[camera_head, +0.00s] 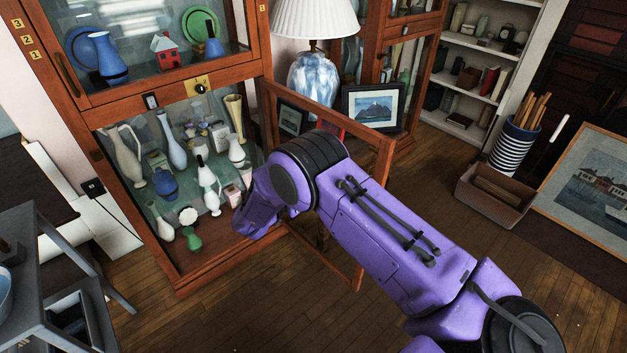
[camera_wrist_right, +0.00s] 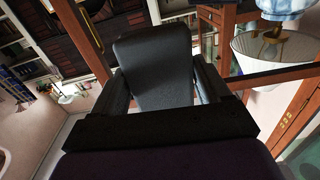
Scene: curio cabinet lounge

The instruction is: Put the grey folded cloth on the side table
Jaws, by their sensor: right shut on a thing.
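A dark grey flat slab with rounded corners (camera_wrist_right: 152,62), which looks like the grey folded cloth, is between the fingers of my right gripper (camera_wrist_right: 160,85) in the right wrist view. The gripper is shut on it. In the head view my right arm reaches to the open lower cabinet door, and its fingers and the cloth are hidden behind the purple wrist. A grey table-like stand (camera_head: 40,230) is at the left edge; I cannot tell whether it is the side table. My left gripper is not in view.
The cabinet's lower compartment (camera_head: 190,262) holds several vases and small ornaments. Its glazed door (camera_head: 383,200) stands open close to my right arm. A lamp (camera_head: 313,82) and framed picture (camera_head: 373,107) stand behind it. Wooden floor (camera_head: 240,315) is clear in front.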

